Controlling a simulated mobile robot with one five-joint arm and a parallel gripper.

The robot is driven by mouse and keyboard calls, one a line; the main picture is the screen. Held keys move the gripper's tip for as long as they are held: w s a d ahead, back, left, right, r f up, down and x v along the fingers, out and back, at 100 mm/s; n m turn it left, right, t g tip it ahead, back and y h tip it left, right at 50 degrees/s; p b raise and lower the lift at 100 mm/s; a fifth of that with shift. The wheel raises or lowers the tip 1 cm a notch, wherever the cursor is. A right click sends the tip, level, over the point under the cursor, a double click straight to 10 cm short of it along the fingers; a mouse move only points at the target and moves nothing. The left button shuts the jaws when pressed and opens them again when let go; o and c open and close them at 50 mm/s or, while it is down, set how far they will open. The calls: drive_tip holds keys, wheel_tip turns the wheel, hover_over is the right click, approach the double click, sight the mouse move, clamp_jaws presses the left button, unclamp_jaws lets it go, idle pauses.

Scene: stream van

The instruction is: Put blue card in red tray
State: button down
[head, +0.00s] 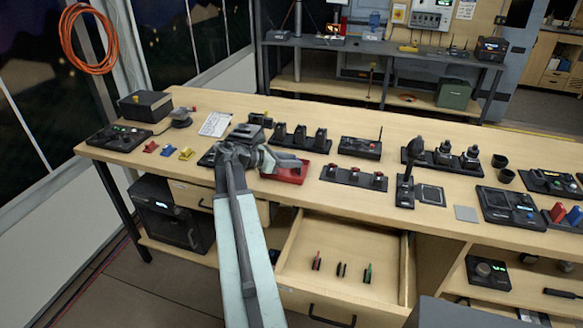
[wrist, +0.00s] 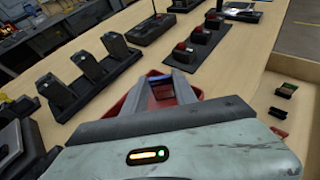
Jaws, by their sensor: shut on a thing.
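The red tray (head: 291,174) sits on the long wooden bench, right of my forearm and partly covered by my gripper (head: 284,161). In the wrist view my gripper (wrist: 172,89) is over the red tray (wrist: 126,101), with the tray's red rim showing on both sides of the fingers. The fingers are closed on a small dark blue piece, the blue card (wrist: 162,92), which shows between them. In the head view the card is hidden. I cannot tell whether the card touches the tray floor.
Three dark handsets in a rack (head: 300,138) stand behind the tray. A black button strip (head: 353,178) lies to its right. An open drawer (head: 340,283) below holds several small upright cards. Red, blue and yellow pieces (head: 168,150) lie at left.

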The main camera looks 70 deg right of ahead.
drive_tip(key=shift+f, duration=0.2)
drive_tip(key=c, duration=1)
unclamp_jaws()
drive_tip(key=shift+r, duration=0.1)
drive_tip(key=shift+r, duration=0.1)
drive_tip(key=shift+w+a+r+p, duration=0.15)
drive_tip(key=shift+a+r+p, duration=0.1)
drive_tip(key=shift+p, duration=0.2)
drive_tip(key=p+v, duration=0.4)
drive_tip(key=v, duration=0.7)
drive_tip(key=shift+w, duration=0.15)
drive_tip(key=shift+a, duration=0.15)
